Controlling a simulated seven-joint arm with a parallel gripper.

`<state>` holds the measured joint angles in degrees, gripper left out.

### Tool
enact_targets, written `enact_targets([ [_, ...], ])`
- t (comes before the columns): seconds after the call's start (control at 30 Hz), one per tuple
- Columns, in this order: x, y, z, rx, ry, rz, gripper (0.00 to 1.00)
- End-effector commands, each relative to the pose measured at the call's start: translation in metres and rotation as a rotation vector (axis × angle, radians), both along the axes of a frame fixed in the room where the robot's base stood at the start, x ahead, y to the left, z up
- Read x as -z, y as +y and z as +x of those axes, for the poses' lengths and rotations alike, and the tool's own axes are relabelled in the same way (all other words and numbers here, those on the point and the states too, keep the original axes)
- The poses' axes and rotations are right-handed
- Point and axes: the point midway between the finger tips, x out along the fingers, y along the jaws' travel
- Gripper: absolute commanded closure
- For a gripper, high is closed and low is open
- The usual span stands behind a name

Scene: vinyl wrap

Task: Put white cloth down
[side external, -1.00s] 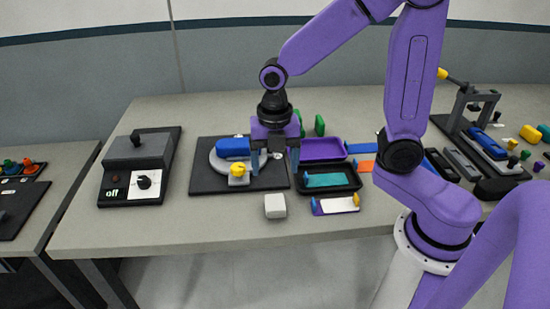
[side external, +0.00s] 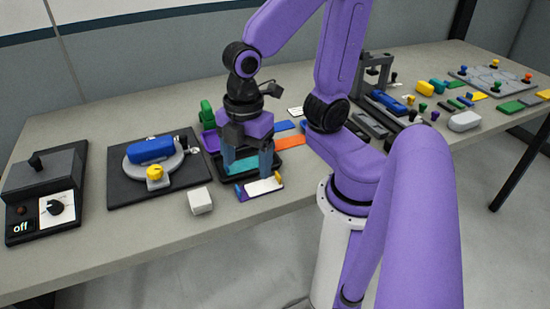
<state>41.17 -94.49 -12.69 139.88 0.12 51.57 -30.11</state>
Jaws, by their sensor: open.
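A small white block-like piece (side external: 200,200), which may be the folded white cloth, rests on the table near its front edge. My gripper (side external: 247,168) is open, with its blue fingers pointing down. It is over or in front of the black tray (side external: 283,165) with a teal piece (side external: 243,163) in it, to the right of and behind the white piece. I see nothing held between the fingers. A flat white strip with purple and yellow ends (side external: 262,187) lies just in front of the gripper. Whether the fingertips touch the tray cannot be told.
A control box (side external: 45,185) reading "off" is at far left. Several tools and colored parts fill the right.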

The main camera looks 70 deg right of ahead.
Motion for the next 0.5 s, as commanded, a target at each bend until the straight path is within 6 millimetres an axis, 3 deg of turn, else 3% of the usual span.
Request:
enact_targets([
  [0.2, -0.001, -0.012, -0.04, 0.248, 0.004, 0.011, 0.23],
  [0.5, -0.001, -0.017, -0.055, 0.36, 0.008, 0.013, 0.23],
])
